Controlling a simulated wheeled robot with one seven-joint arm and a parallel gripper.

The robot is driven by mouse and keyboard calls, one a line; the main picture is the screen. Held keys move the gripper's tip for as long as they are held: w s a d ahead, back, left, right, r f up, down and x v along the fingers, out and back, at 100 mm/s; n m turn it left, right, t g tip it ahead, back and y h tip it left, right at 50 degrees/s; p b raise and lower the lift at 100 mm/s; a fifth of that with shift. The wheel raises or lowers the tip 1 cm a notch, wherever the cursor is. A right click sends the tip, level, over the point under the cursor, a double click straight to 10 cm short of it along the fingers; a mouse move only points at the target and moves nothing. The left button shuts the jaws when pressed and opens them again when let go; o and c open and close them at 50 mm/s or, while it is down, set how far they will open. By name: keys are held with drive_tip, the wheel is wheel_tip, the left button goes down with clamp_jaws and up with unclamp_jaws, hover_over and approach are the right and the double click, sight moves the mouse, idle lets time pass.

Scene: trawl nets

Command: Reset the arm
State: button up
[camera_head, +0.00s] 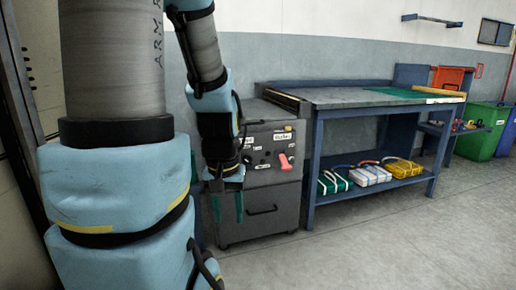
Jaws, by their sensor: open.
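My arm, with light blue covers and grey sleeves, fills the left side of the head view. Its far end hangs down in front of a grey cabinet. My gripper (227,205) is at the bottom of that end, with dark green fingers pointing down. It is open, and I see nothing between the fingers. It hangs in front of the left part of the cabinet (262,230); whether it touches the cabinet I cannot tell.
A workbench (345,97) with blue legs stands right of the cabinet. Green (334,181), white (369,175) and yellow (402,167) bags lie on its lower shelf. Green (482,130) and blue (507,133) bins stand far right. The floor (400,245) in front is clear.

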wheel_tip(320, 180, up, 24)
drive_tip(key=p, duration=2.1)
drive_tip(key=shift+f, duration=0.25)
